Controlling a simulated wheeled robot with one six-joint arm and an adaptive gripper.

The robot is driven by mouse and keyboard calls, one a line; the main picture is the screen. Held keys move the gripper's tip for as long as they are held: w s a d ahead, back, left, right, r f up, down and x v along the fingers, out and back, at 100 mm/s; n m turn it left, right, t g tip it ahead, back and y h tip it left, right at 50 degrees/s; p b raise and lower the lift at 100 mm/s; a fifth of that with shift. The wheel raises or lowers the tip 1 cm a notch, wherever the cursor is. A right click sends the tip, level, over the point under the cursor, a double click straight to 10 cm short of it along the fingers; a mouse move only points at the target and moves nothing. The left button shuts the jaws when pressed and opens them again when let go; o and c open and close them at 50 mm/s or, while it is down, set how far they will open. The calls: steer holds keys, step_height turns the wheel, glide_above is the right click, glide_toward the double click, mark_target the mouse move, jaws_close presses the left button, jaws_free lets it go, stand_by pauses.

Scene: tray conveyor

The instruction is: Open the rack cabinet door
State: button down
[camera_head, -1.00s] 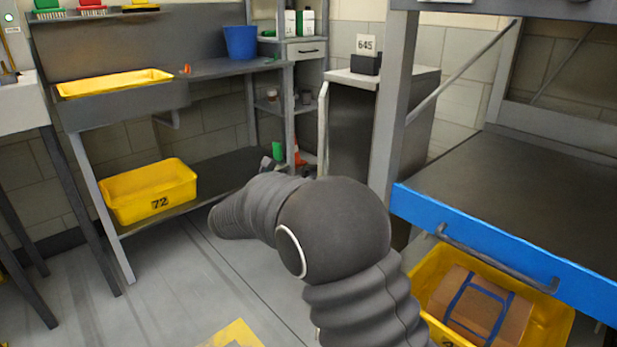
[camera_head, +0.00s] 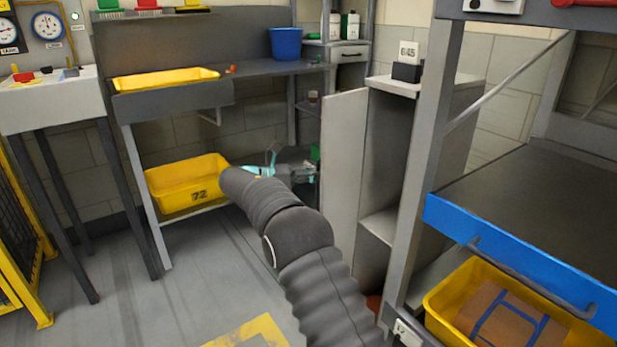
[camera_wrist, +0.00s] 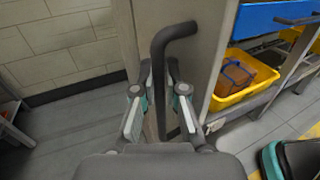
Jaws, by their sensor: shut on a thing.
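The rack cabinet (camera_head: 468,115) stands right of centre in the head view, behind a grey post. Its pale door (camera_head: 343,150) stands open, swung out to the left, and part of the dark interior with a light shelf shows. My gripper (camera_head: 300,170) is at the door's outer side, partly hidden by my arm. In the wrist view my gripper (camera_wrist: 160,108) is shut on the dark bent bar handle (camera_wrist: 165,65), with a finger on each side. The door panel (camera_wrist: 203,42) is behind the handle.
A workbench with a yellow tray (camera_head: 165,80) and a yellow crate (camera_head: 165,192) below stands left of the door. At right is a blue-edged table (camera_head: 520,262) over another yellow crate (camera_head: 440,302). The floor (camera_head: 170,300) at front left is clear.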

steer(key=shift+w+m+g, duration=0.3)
steer(key=shift+w+g, duration=0.1)
steer(key=shift+w, duration=0.1)
stand_by(0.3)
steer(key=c, duration=1.2)
jaws_free()
steer(key=shift+d+g, duration=0.2)
steer(key=shift+g, duration=0.2)
steer(key=shift+a+r, duration=0.1)
steer(key=shift+a, duration=0.25)
